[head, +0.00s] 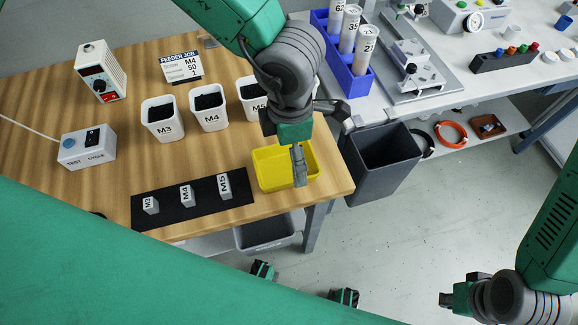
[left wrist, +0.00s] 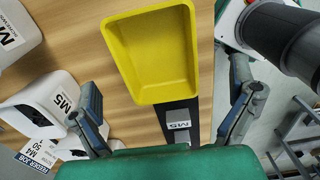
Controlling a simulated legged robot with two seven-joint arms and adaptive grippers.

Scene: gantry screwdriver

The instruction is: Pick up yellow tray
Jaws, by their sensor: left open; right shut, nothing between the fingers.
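The yellow tray (head: 272,170) sits empty near the right front corner of the wooden table in the head view. My left gripper (head: 318,141) is open above the tray, and one finger hides part of its right side. In the left wrist view the tray (left wrist: 155,55) lies ahead of the open left gripper (left wrist: 170,100), with neither finger seen touching it. My right gripper (head: 450,299) is shut and empty at the lower right, over the floor and far from the tray.
A black mat (head: 205,206) with small M3, M4 and M5 blocks lies left of the tray. White labelled bins (head: 210,121) stand behind the mat. A dark grey bin (head: 382,170) stands off the table's right edge. Open floor lies at front right.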

